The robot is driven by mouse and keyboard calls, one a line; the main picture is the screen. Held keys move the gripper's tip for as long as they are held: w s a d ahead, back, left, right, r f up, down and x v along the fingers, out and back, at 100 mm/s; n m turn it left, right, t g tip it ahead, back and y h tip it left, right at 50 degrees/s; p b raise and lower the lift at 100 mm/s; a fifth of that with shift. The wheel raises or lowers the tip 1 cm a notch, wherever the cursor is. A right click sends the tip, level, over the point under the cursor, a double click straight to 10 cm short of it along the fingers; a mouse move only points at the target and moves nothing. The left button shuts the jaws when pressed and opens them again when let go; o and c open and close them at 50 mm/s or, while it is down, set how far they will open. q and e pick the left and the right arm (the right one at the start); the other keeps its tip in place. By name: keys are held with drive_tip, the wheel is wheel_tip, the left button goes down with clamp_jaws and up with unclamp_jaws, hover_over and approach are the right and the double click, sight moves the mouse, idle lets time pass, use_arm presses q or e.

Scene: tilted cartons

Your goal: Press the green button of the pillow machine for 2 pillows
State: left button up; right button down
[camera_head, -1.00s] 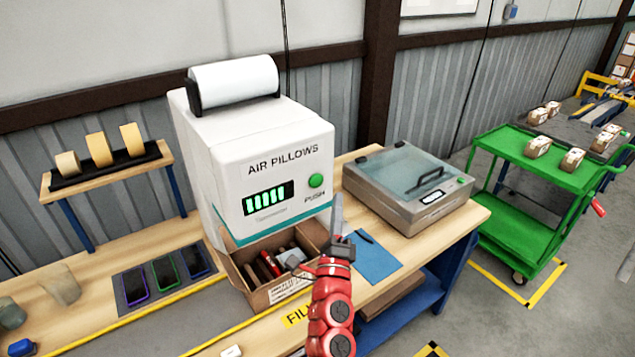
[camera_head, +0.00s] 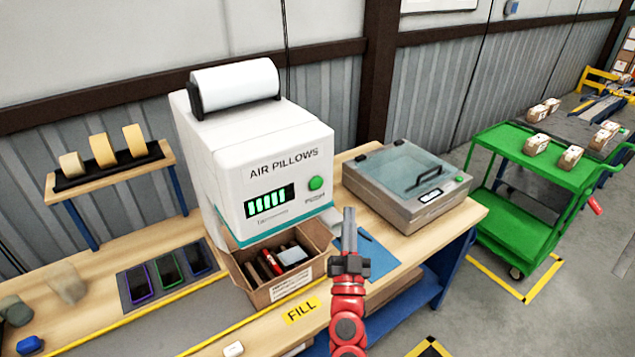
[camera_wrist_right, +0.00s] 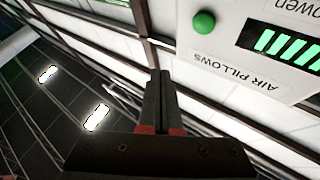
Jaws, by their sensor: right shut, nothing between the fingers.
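The white air pillow machine (camera_head: 230,190) stands on the workbench with a paper roll on top. Its round green button (camera_head: 316,183) is on the front face, right of a display with several green bars. The button also shows in the right wrist view (camera_wrist_right: 204,22), upper right of my fingers. My right gripper (camera_head: 349,212) is shut and empty, in front of the machine, to the right of and below the button in the head view, apart from it. In the right wrist view the fingers (camera_wrist_right: 158,75) are together. My left gripper is not in view.
An open carton (camera_head: 272,290) with several items sits below the machine's front. A grey case with a clear lid (camera_head: 410,185) stands to the right, a blue sheet (camera_head: 375,258) before it. A tape rack (camera_head: 110,168) is left. A green cart (camera_head: 530,165) stands farther right.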

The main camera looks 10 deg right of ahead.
drive_tip(key=shift+w+h, duration=0.15)
drive_tip(key=shift+h, duration=0.15)
drive_tip(key=b, duration=0.2)
approach(322, 179)
wheel_tip(322, 179, up, 3)
drive_tip(key=w+d, duration=0.2)
drive_tip(key=d, duration=0.1)
drive_tip(key=shift+w+a+f+b, duration=0.1)
drive_tip(key=shift+w+a+b, duration=0.3)
drive_tip(key=shift+w, duration=0.35)
idle(1.2)
drive_tip(key=shift+w+a, duration=0.15)
drive_tip(key=shift+w, duration=0.25)
drive_tip(key=shift+w+a, duration=0.15)
drive_tip(key=shift+w, duration=0.25)
idle(0.6)
drive_tip(key=shift+s, duration=0.1)
drive_tip(key=shift+s+d+p, duration=0.3)
drive_tip(key=shift+s+p, duration=0.15)
drive_tip(key=shift+s, duration=0.3)
drive_tip(key=shift+s, duration=0.1)
